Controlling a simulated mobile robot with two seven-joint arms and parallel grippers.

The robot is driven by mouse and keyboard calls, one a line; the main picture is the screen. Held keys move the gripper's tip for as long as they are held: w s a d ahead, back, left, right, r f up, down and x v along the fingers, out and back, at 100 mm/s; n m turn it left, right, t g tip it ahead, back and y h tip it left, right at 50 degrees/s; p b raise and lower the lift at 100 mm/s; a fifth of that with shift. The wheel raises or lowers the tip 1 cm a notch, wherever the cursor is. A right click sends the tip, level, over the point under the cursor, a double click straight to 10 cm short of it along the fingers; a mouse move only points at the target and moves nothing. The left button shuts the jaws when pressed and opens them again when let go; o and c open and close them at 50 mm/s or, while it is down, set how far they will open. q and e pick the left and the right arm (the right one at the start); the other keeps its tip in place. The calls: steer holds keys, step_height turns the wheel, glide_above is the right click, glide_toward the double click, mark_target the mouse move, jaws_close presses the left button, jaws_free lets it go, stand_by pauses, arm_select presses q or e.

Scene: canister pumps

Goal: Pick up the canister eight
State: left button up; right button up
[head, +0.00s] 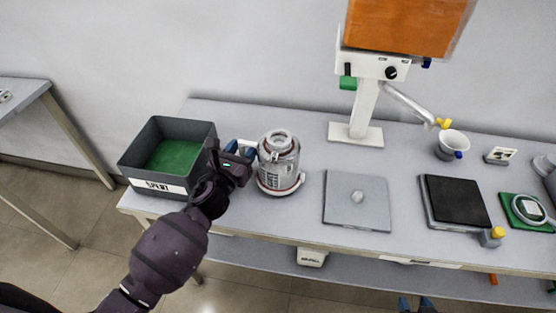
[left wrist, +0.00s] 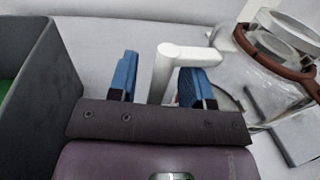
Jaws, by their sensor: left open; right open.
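A clear canister (head: 279,158) with a grey lid and a red-brown ring stands upright on the bench; any number on it is too small to read. It also shows at the right of the left wrist view (left wrist: 265,85). Its white side handle (left wrist: 183,54) points left towards my left gripper. My left gripper (head: 240,151) is open just left of the canister. In the left wrist view the handle lies between the blue fingers of the gripper (left wrist: 157,82), with no clear contact. My right gripper (head: 416,304) is open and empty at the bottom edge, with only its blue fingertips showing.
A dark grey bin (head: 190,135) with a green floor stands close left of my left gripper. A grey plate (head: 357,201), a black pad (head: 455,200) and a white stand (head: 362,110) occupy the bench to the right. A white cup (head: 452,146) stands further back.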

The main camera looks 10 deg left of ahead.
arm_select(q)
jaws_close()
